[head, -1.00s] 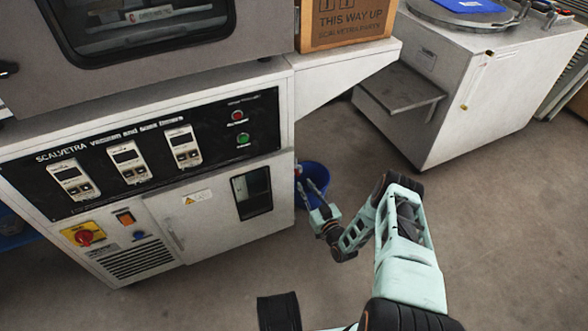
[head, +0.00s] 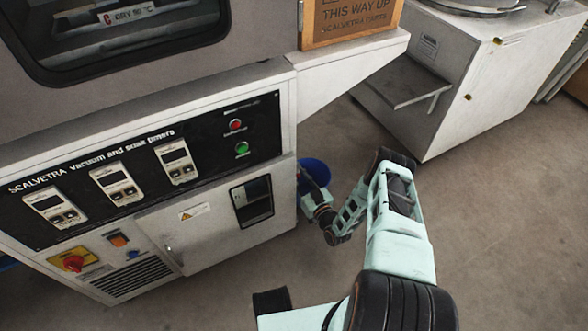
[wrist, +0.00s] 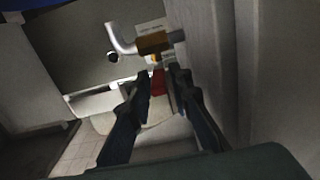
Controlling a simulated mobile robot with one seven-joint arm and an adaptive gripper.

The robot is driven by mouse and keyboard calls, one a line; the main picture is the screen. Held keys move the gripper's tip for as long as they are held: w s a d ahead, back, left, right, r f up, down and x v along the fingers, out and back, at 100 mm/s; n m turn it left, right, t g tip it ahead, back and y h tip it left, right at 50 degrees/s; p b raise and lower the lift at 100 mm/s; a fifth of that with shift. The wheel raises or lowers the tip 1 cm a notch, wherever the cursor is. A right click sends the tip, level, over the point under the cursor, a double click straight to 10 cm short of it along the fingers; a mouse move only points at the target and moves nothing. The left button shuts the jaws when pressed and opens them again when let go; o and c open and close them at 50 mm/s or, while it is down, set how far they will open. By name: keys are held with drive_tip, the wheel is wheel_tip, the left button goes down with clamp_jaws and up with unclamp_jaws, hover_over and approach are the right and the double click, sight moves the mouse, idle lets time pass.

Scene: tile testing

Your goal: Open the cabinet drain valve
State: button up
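The cabinet drain valve shows in the wrist view, with a brass body (wrist: 152,43), a pale bent pipe to its left and a red handle (wrist: 158,82) hanging below. My gripper (wrist: 159,78) has its two dark fingers apart, with the red handle between or just beyond their tips; I cannot tell whether they touch it. In the head view my gripper (head: 311,186) is low beside the right side of the white cabinet (head: 215,232), with its tips partly hidden. The valve is hidden in the head view.
A blue bucket (head: 317,171) stands on the floor behind my gripper. The cabinet's side wall (wrist: 212,65) is close on the right in the wrist view. A white unit with a grey shelf (head: 402,86) stands at the back right. The floor to the right is clear.

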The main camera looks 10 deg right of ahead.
drive_tip(key=shift+c, duration=0.4)
clamp_jaws()
